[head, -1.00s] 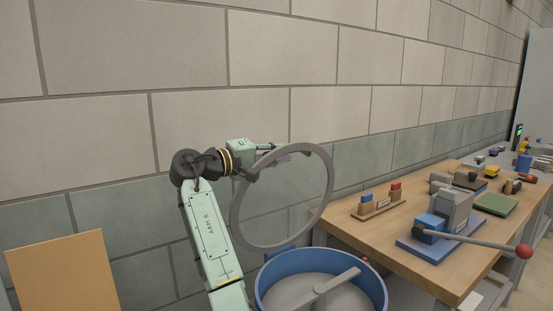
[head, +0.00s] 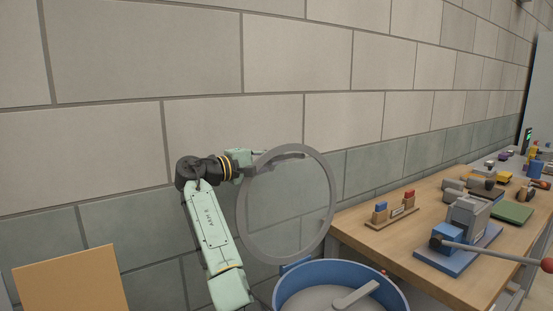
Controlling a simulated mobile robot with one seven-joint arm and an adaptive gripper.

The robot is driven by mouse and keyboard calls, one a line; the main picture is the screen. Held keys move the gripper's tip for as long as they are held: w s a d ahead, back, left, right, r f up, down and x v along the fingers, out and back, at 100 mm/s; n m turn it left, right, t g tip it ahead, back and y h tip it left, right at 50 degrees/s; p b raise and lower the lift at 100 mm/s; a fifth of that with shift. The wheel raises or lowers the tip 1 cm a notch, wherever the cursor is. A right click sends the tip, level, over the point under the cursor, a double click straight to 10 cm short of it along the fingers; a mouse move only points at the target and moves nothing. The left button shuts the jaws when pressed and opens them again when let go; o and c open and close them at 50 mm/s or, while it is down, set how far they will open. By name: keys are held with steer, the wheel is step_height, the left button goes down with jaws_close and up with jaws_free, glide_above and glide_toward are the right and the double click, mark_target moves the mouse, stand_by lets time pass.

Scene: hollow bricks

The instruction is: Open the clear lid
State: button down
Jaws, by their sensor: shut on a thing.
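The clear lid (head: 290,212) is a round transparent disc with a grey rim, raised nearly upright above the back of a blue round tub (head: 318,276). The tub's top is uncovered, and a grey bar shows inside it. My gripper (head: 270,160) is at the lid's upper left rim and is shut on the lid. The fingers are partly seen through the clear pane, so the exact contact is hard to see. My arm reaches up from the lower left, left of the lid.
A wooden bench (head: 430,255) stands to the right, with a blue-based press (head: 465,235) whose red-knobbed lever sticks out to the right. A small wooden rack (head: 392,216) sits near the bench's left edge. A tan board (head: 70,282) is at the lower left. A block wall stands behind.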

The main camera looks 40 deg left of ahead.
steer(key=shift+f, duration=0.1)
steer(key=c, duration=1.6)
jaws_free()
steer(key=shift+s+a, duration=0.15)
steer(key=shift+s, duration=0.15)
steer(key=v, duration=1.1)
steer(key=shift+s, duration=0.2)
steer(key=shift+a, duration=0.1)
